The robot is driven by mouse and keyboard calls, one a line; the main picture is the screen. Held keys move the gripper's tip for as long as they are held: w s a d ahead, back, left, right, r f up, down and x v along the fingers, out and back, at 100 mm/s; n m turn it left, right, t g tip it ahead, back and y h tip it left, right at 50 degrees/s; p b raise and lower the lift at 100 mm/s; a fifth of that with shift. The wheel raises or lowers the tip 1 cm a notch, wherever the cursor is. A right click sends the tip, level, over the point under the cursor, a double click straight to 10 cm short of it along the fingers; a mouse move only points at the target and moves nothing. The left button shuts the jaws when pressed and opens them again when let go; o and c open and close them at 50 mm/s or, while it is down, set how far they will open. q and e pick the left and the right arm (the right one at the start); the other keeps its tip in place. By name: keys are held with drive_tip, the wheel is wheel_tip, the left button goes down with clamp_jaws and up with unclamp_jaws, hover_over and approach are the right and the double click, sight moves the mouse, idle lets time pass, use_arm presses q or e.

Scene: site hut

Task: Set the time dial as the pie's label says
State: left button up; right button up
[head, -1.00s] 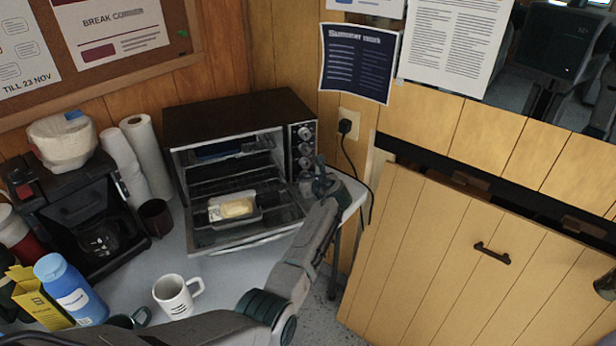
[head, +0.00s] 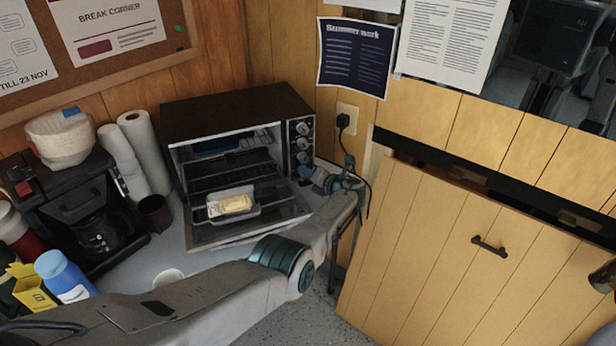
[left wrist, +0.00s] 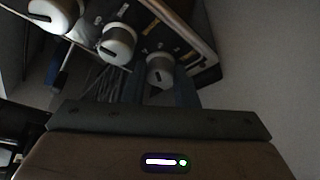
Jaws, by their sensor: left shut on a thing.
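The toaster oven (head: 235,110) stands on the table with its glass door folded down. A pale pie (head: 234,203) sits in a clear tray on the open door. A small label (head: 212,208) shows at the tray's left end, too small to read. A column of dials (head: 303,144) runs down the oven's right side. My left gripper (head: 322,180) is at the lower end of this column. In the left wrist view its bluish fingers (left wrist: 158,92) are shut on the end dial (left wrist: 160,70), whose setting I cannot read.
A coffee maker (head: 75,215), paper rolls (head: 145,150), a dark cup (head: 155,215) and a blue bottle (head: 65,277) crowd the table's left. A white mug (head: 170,276) is mostly hidden behind my left arm. A plug and cord (head: 343,122) hang right of the oven.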

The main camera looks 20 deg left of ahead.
use_arm(q)
drive_tip(key=shift+f+m+y+b, duration=0.15)
drive_tip(key=shift+m+y+b, duration=0.15)
drive_tip(key=shift+m, duration=0.2)
idle(0.3)
drive_tip(key=o, duration=1)
